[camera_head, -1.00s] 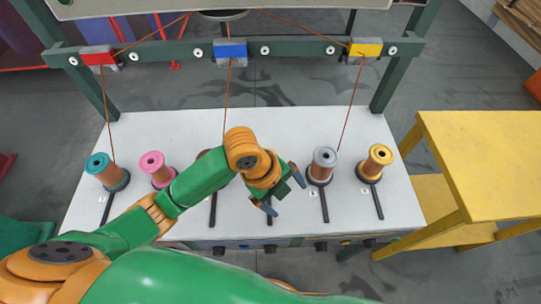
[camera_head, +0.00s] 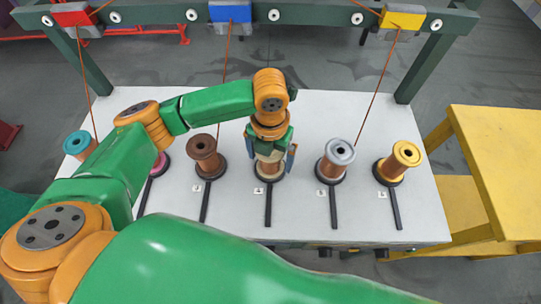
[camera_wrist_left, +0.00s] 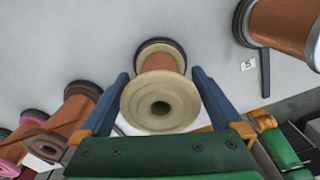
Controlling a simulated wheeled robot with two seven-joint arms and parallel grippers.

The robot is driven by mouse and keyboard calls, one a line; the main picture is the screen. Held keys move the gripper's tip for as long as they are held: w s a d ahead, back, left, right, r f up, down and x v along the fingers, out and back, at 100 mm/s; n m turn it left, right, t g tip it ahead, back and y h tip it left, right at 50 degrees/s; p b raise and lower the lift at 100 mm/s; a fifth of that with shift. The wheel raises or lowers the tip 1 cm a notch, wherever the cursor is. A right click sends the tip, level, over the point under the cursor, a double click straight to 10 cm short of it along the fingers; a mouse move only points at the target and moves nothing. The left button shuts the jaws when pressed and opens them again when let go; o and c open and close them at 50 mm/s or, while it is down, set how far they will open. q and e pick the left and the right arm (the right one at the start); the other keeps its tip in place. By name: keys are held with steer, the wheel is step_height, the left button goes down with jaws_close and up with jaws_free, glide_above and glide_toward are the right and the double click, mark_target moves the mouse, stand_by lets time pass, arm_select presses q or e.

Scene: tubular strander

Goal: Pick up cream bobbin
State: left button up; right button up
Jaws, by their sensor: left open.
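The cream bobbin (camera_wrist_left: 160,98) stands upright on a dark round base on the white table. Its cream top flange and copper-coloured winding show in the left wrist view. In the head view the cream bobbin (camera_head: 269,170) is partly hidden by my left gripper (camera_head: 271,158). My left gripper is open, and its blue fingers (camera_wrist_left: 162,98) stand on either side of the bobbin, with small gaps visible. My right gripper is not in view.
Brown (camera_head: 204,155), silver (camera_head: 336,159) and yellow (camera_head: 400,160) bobbins stand beside it on the white table (camera_head: 300,105). Teal (camera_head: 80,145) and pink bobbins are at the left, partly behind my arm. A yellow stand (camera_head: 500,150) is at the right.

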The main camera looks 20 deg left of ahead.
arm_select(q)
steer(key=shift+f, duration=0.65)
jaws_close()
